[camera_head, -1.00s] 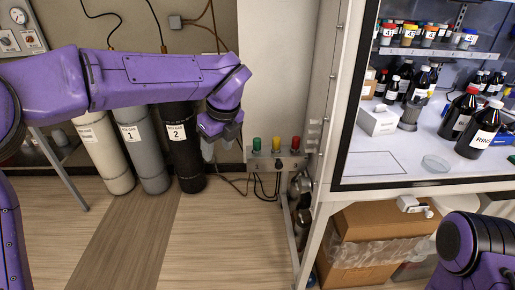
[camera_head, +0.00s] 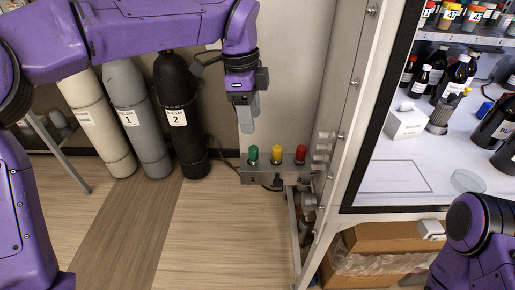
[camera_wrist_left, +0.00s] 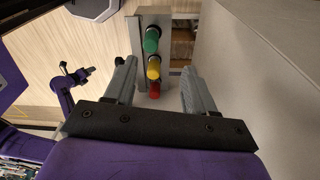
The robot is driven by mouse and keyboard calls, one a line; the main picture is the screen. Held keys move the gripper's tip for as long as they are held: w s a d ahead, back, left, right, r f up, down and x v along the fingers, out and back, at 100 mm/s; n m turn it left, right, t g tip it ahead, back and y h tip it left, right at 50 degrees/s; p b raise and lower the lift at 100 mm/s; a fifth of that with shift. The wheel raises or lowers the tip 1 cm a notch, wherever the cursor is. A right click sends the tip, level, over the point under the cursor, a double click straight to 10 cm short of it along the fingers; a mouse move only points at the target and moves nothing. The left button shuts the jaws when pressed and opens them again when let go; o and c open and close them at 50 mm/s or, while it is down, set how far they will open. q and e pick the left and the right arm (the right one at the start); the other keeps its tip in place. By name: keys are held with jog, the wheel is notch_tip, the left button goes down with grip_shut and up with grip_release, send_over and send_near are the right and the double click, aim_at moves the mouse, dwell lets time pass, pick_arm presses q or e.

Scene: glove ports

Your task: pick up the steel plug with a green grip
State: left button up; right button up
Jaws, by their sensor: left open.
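The plug with the green grip (camera_head: 253,154) stands at the left end of a row of plugs on a small grey metal bracket (camera_head: 262,176) by the cabinet's side. It also shows in the left wrist view (camera_wrist_left: 151,40), at the far end of the row. My left gripper (camera_head: 248,118) hangs above and slightly left of the green grip, apart from it. In the left wrist view its two fingers (camera_wrist_left: 158,92) are spread and empty. The steel part of the plug is hidden. My right arm shows at the lower right, but its gripper is out of view.
A yellow grip (camera_head: 277,154) and a red grip (camera_head: 300,154) stand beside the green one. The white cabinet frame (camera_head: 345,140) rises close on the right. Several gas cylinders (camera_head: 181,120) stand to the left. A cardboard box (camera_head: 385,238) sits under the cabinet.

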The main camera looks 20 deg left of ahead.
aim_at(253, 148)
pick_arm(q)
jog(key=f+p, duration=0.1)
jog(key=f, duration=0.2)
jog(key=s+f, duration=0.1)
jog(key=f, duration=0.2)
jog(key=d+f+p, duration=0.1)
jog(key=f, duration=0.2)
jog(key=shift+s+p, duration=0.25)
jog(key=shift+p, duration=0.05)
grip_shut()
